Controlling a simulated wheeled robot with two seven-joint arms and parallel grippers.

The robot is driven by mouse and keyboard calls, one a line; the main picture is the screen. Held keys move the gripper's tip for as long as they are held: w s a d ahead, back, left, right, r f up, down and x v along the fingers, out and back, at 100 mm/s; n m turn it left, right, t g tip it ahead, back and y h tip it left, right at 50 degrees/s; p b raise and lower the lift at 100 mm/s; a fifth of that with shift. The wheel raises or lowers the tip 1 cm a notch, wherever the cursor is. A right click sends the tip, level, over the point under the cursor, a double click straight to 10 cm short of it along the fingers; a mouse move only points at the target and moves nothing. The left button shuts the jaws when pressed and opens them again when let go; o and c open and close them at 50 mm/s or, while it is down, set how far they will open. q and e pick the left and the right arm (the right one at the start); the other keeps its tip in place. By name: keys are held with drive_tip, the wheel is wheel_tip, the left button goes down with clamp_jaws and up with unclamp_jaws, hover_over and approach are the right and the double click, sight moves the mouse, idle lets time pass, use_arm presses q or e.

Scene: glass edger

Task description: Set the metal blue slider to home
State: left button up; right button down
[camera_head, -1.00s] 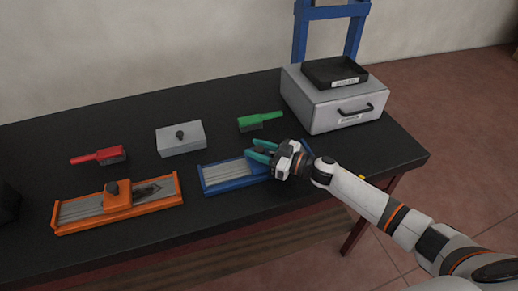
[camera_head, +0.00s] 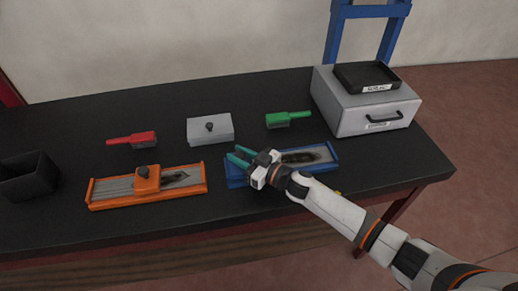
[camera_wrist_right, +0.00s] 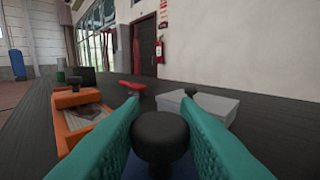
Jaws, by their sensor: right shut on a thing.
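The blue slider track (camera_head: 322,165) lies on the black table, right of the orange one. My right gripper (camera_head: 241,156) reaches in from the right over the track's left part. In the right wrist view its teal fingers are shut on a black round knob (camera_wrist_right: 160,135), one finger on each side. The blue slider under the knob is mostly hidden by the gripper in the head view. The track's right part is uncovered and shows a dark pointed shape on a pale plate. My left gripper is not in view.
An orange track (camera_head: 197,189) with its own knobbed slider (camera_head: 140,186) lies to the left. Behind are a red brush (camera_head: 132,139), a grey block with a knob (camera_head: 210,131), a green brush (camera_head: 288,119) and a grey drawer box (camera_head: 362,109). A black bin (camera_head: 28,179) stands far left.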

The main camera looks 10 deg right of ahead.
drive_tip(key=shift+s+a, duration=0.1)
drive_tip(key=shift+a, duration=0.05)
drive_tip(key=c, duration=1.3)
unclamp_jaws()
drive_tip(key=shift+a, duration=0.1)
drive_tip(key=shift+o, duration=0.8)
drive_tip(key=shift+a, duration=0.1)
drive_tip(key=shift+s+d+f, duration=0.1)
drive_tip(key=shift+s+d, duration=0.1)
drive_tip(key=shift+d, duration=0.2)
drive_tip(key=b+v, duration=0.2)
drive_tip(key=v, duration=0.8)
drive_tip(key=shift+s+d, duration=0.1)
drive_tip(key=shift+s, duration=0.1)
drive_tip(key=shift+s+d, duration=0.25)
